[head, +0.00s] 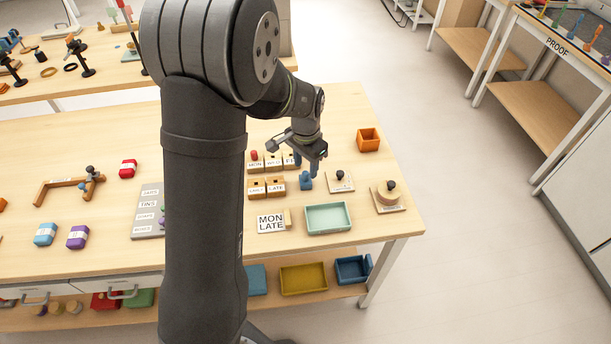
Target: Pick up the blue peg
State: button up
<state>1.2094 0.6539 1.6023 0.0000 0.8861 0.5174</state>
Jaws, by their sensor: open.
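A small blue piece (306,182), which looks like the blue peg, stands on the table just right of the labelled wooden blocks. My gripper (299,153) is open, tilted, and just above this piece. In this view the right side of the gripper overlaps the top of the blue piece, so I cannot tell whether they touch. The wooden blocks stand in two rows: a back row (273,163) with MON and WED labels, and a front row (266,188). A red peg (254,155) shows at the MON block.
A pale green tray (328,232) lies in front of the blue piece. A small plate with a dark knob (340,180), an orange box (368,139) and a round wooden piece on a plate (388,197) stand to the right. My arm hides the table's middle.

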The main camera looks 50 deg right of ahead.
notch_tip(320, 180, down, 2)
jog(key=shift+f, duration=0.15)
grip_shut()
dwell(0.3)
